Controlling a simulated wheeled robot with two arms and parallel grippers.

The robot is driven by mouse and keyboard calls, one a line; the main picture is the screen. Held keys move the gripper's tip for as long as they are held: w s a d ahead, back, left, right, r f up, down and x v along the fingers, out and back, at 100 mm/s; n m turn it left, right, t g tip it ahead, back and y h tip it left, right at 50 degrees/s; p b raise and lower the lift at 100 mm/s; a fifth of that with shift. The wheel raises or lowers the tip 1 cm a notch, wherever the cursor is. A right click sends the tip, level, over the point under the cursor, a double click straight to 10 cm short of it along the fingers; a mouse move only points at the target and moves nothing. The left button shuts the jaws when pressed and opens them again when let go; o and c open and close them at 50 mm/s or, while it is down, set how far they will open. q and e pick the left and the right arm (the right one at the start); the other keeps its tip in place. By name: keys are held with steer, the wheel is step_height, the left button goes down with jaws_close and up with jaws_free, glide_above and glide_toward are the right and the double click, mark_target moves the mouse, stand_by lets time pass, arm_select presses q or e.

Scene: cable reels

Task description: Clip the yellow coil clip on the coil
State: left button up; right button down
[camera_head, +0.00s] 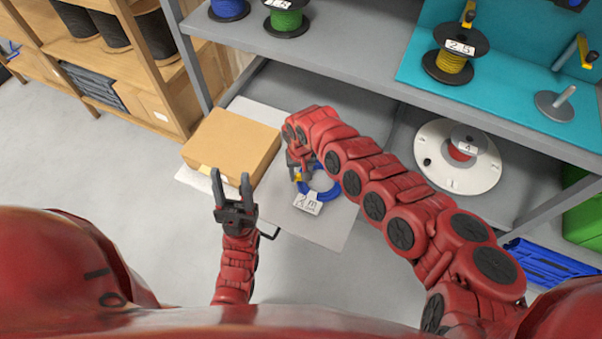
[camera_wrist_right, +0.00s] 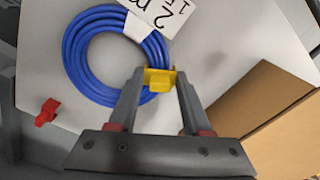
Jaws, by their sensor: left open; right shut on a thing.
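In the right wrist view the coil (camera_wrist_right: 77,54) shows as a ring of several turns. My right gripper (camera_wrist_right: 158,82) is shut on the yellow coil clip (camera_wrist_right: 160,79). The clip is at the coil's edge nearest the gripper and overlaps it in the picture; I cannot tell if it is clipped on. In the head view the clip (camera_head: 298,177) is small beside the coil. My left gripper (camera_head: 232,180) is open, empty and left of the coil.
A cardboard box (camera_head: 232,147) stands left of the coil. A red clip-like piece (camera_wrist_right: 47,112) lies beside the coil. A white reel (camera_head: 458,180) lies to the right on the lower shelf. The upper shelf (camera_head: 350,68) holds reels above my right arm.

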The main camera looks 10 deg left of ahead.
steer(key=shift+f, duration=0.3)
stand_by(0.4)
steer(key=shift+f+b, duration=0.3)
steer(key=shift+b, duration=0.05)
steer(key=shift+s+f, duration=0.15)
steer(key=shift+f, duration=0.05)
stand_by(0.4)
steer(key=c, duration=0.7)
jaws_free()
steer(key=shift+d, duration=0.1)
steer(key=o, duration=0.4)
steer(key=shift+f, duration=0.1)
steer(key=shift+o, duration=0.2)
steer(key=shift+o, duration=1.3)
steer(key=shift+r, duration=0.2)
